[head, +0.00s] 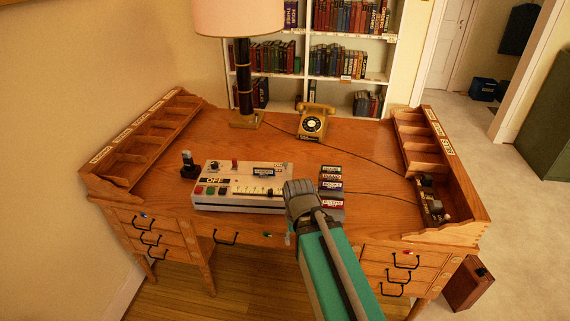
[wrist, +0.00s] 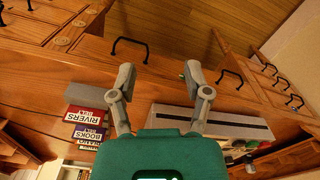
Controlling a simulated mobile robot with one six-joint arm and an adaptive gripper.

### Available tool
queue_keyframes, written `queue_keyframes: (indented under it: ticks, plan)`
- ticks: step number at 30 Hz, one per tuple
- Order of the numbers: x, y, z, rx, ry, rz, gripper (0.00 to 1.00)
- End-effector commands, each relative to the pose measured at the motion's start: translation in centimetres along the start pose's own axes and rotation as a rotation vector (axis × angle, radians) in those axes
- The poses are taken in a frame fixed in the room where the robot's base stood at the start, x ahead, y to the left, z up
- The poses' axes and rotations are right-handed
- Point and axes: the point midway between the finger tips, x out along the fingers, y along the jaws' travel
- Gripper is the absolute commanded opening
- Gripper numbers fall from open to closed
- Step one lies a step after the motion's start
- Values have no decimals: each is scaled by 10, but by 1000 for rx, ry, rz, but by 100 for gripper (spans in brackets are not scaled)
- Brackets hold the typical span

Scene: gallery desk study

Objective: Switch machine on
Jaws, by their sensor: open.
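The machine (head: 222,202) is a pale grey box on the desk, left of centre, with a black "OFF" label, red and green buttons, a slider scale and a red knob on top. In the wrist view, its side (wrist: 240,126) shows beyond my gripper, partly hidden by it. My gripper (wrist: 158,76) is open and empty, its two fingers apart over the front of the desk. In the head view my arm's grey end covers the machine's right end, and the fingertips cannot be made out. Contact with the machine cannot be confirmed.
The wooden desk (head: 350,160) has pigeonhole racks at both sides and drawers with black handles. Labelled blocks (head: 331,186) stand right of the machine; a small black device (head: 189,166) is left. A lamp (head: 245,90) and yellow telephone (head: 314,121) stand behind.

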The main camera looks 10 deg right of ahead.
Motion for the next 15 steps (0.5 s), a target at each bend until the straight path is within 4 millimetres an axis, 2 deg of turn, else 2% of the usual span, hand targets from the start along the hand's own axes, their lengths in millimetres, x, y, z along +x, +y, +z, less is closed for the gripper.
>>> queue_keyframes:
  ticks: [1, 10, 15]
  plan:
    - [0, 0, 0, 0, 0, 0, 57]
    - [8, -3, -10, 29, 38, -49, 2]
    - [18, -8, -31, 92, 113, -146, 0]
